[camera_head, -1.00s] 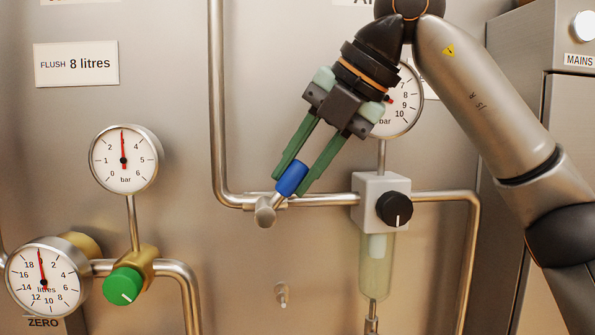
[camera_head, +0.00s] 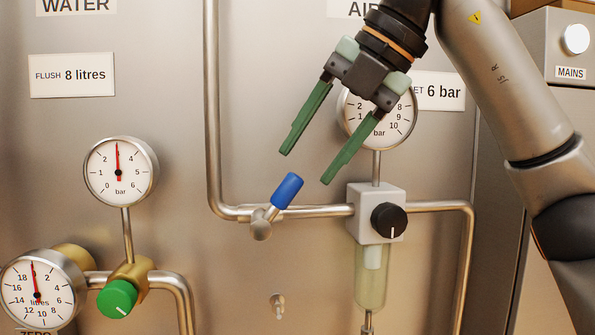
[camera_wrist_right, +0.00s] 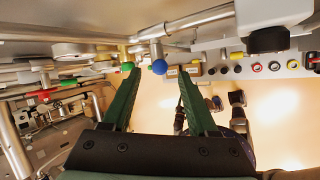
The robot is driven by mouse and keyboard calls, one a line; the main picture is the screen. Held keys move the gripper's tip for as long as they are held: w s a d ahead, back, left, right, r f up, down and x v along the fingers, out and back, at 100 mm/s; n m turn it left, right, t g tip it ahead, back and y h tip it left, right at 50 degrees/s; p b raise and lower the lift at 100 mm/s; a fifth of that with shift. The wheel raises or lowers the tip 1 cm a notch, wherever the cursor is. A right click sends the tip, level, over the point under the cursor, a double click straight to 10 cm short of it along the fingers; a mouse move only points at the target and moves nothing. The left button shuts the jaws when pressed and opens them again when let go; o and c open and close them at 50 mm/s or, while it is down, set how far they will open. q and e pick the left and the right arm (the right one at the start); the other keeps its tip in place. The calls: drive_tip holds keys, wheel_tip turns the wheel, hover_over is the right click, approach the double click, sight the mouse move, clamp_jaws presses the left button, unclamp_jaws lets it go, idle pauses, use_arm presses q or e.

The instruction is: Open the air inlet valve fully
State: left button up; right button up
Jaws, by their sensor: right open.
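The air inlet valve has a lever with a blue grip (camera_head: 287,191) on a metal hub (camera_head: 261,226), fixed to the horizontal air pipe (camera_head: 325,211). The lever tilts up and to the right of the hub. My right gripper (camera_head: 305,170) is open and empty, above the blue grip and apart from it. In the right wrist view the blue grip (camera_wrist_right: 159,67) shows end-on beyond the two green fingers (camera_wrist_right: 158,84). The air gauge (camera_head: 378,112) is partly hidden behind the right gripper. My left gripper is not in view.
Right of the valve, a grey regulator block (camera_head: 370,205) carries a black knob (camera_head: 389,221) with a clear bowl below. A vertical pipe (camera_head: 211,110) rises to the left. The water gauge (camera_head: 120,171) and green knob (camera_head: 117,299) are at lower left.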

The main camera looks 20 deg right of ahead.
drive_tip(key=p+v, duration=0.1)
drive_tip(key=v, duration=0.6)
drive_tip(key=shift+p, duration=0.4)
